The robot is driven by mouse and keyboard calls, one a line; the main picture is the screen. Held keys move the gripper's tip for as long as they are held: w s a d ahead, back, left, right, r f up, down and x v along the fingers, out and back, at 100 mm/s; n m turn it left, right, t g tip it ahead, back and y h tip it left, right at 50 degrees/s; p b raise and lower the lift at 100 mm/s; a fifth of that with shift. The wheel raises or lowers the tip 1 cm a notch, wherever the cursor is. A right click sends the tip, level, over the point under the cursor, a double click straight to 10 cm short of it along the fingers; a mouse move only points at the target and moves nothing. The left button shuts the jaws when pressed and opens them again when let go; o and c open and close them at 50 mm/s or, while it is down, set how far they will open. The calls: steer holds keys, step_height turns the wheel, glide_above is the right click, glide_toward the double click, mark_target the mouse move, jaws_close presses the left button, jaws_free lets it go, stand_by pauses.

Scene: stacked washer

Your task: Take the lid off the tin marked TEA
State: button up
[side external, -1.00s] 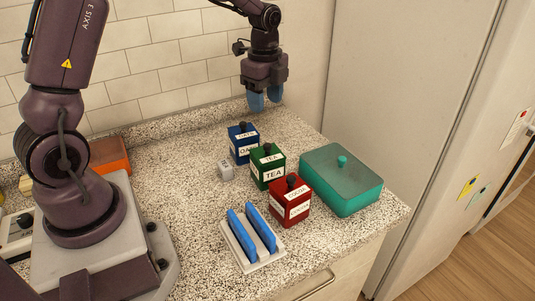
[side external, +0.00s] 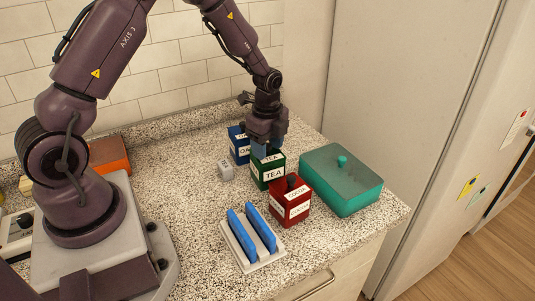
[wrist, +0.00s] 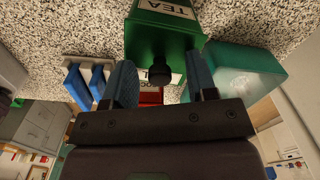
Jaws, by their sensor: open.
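The green tin marked TEA (side external: 272,174) stands on the counter between a blue tin (side external: 239,150) and a red COCOA tin (side external: 290,204). Its lid carries a dark round knob (wrist: 160,74), seen in the wrist view. My gripper (side external: 268,152) is directly over the TEA tin, pointing down. In the wrist view my gripper's blue fingers (wrist: 161,86) are open, one on each side of the knob, apart from it. The side view hides the knob behind my gripper. The lid appears to be on the tin.
A teal lidded box (side external: 342,180) stands right of the tins. A white rack (side external: 250,252) with blue upright slabs is in front. The counter's left middle is clear.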

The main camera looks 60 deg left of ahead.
jaws_close()
stand_by(0.3)
